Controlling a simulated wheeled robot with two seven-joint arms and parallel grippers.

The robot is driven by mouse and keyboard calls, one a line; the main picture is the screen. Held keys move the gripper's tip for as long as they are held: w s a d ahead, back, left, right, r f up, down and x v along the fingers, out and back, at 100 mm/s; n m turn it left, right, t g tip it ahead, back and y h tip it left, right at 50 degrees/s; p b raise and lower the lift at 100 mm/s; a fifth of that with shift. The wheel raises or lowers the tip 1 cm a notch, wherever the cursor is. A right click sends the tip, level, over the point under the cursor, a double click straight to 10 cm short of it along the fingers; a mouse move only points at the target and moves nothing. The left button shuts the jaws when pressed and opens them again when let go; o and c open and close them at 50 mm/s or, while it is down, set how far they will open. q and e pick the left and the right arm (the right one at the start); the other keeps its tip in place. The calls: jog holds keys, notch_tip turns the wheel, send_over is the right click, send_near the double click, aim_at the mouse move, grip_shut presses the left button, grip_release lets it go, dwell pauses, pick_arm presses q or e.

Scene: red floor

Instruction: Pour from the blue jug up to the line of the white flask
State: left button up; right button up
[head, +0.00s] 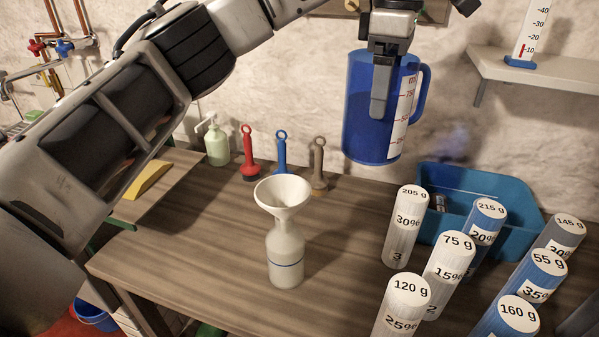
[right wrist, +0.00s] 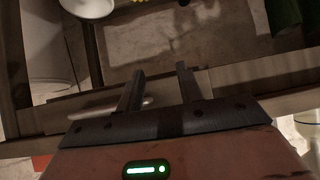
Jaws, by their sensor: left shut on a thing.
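The blue jug (head: 362,120), with a white measuring scale and a handle on its right, is held up above the back of the table. My left gripper (head: 380,100) is shut on it, with a finger against its side. The jug looks about upright, right of and above the white flask (head: 285,255), apart from it. The flask stands on the table with a blue line around its body and a white funnel (head: 283,193) in its neck. The liquid level inside cannot be seen. My right gripper (right wrist: 158,75) is open and empty in the right wrist view.
Several labelled cylinders (head: 441,262) stand at the right, before a blue tray (head: 513,195). Red, blue and brown ring-topped tools (head: 281,152) and a soap bottle (head: 216,145) stand behind the flask. The wooden table (head: 190,270) is clear left of the flask.

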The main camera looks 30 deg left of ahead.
aim_at(380, 128)
pick_arm(q)
jog(key=shift+w+f, duration=0.4)
jog(key=shift+f, duration=0.45)
jog(key=f, duration=0.1)
jog(key=s+f, duration=0.1)
jog(key=shift+s+f, duration=0.15)
jog(key=shift+f, duration=0.25)
jog(key=shift+w+f, duration=0.25)
jog(key=shift+f, duration=0.95)
jog(key=shift+s, duration=0.1)
pick_arm(e)
jog(key=shift+s+f, duration=0.1)
jog(key=shift+s, duration=0.15)
jog(key=shift+w, duration=0.1)
